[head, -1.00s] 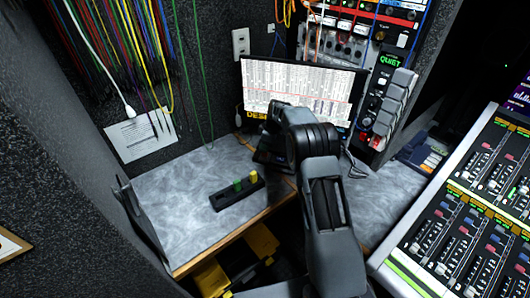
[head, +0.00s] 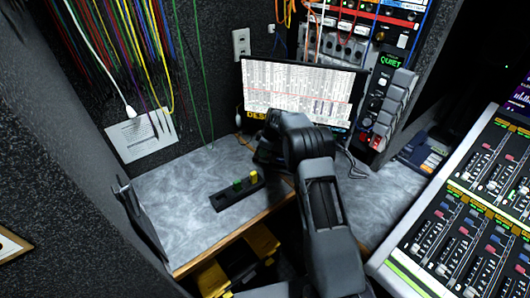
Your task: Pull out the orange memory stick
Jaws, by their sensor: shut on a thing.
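My gripper (head: 263,156) is at the end of my arm, low in front of the screen's left part. It shows only as a dark shape, mostly hidden by my wrist. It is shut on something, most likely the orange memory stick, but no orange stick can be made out. A black holder (head: 219,203) lies on the grey desk, left of and nearer than my gripper. A green stick (head: 237,184) and a yellow stick (head: 254,176) stand upright in it. The holder's left end looks empty.
A lit screen (head: 290,88) stands behind my arm. The grey desk (head: 180,200) is clear left of the holder. Coloured cables hang at the back left. A mixing console (head: 470,215) fills the right. Yellow-and-black boxes (head: 262,242) are below the desk edge.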

